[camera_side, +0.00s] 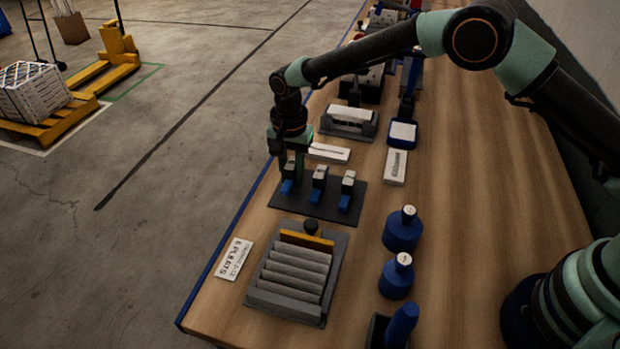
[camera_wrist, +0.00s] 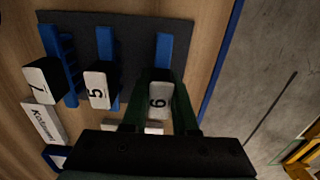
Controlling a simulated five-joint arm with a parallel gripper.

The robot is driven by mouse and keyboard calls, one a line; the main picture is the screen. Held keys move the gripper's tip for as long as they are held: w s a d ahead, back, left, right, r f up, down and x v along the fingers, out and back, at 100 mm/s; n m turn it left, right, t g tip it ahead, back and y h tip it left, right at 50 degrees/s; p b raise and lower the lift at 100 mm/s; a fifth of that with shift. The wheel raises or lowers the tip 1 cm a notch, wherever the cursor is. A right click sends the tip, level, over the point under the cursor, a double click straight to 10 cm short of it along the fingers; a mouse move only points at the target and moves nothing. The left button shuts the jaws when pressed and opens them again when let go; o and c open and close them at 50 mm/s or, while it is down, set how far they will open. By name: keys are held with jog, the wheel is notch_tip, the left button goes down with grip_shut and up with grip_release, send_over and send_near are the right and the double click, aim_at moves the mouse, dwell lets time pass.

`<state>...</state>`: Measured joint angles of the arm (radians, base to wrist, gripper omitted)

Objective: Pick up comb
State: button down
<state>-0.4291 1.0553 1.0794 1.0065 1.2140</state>
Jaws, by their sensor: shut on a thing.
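Three blue combs with dark grips and pale numbered tags stand in a row on a dark mat (camera_side: 330,208). In the wrist view they are the comb tagged 7 (camera_wrist: 60,62), with teeth showing along its side, the comb tagged 5 (camera_wrist: 104,45), and a third (camera_wrist: 163,46) whose tag looks like 6. My gripper (camera_wrist: 160,82) is shut on that third comb, one green finger on each side of its grip. In the side view my gripper (camera_side: 289,165) is at the leftmost comb (camera_side: 287,188), over the mat. I cannot tell whether the comb is clear of the mat.
A grey slotted rack (camera_side: 290,282) with an orange bar stands in front of the mat. Blue round-bodied items (camera_side: 403,232) stand to the right. White label plates (camera_side: 234,259) lie around. The blue table edge (camera_side: 230,230) is close on the left.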

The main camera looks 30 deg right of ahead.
aim_at(292, 162)
notch_tip(292, 162, up, 19)
jog(key=shift+r, duration=0.15)
jog(key=c, duration=1.2)
grip_release()
jog(key=shift+c, duration=0.2)
grip_shut()
jog(key=s+a+f, duration=0.5)
jog(key=s, duration=0.3)
jog(key=s+a+f, duration=0.5)
jog(key=s+a, duration=0.1)
jog(key=s, duration=0.3)
jog(key=shift+s+f, duration=0.25)
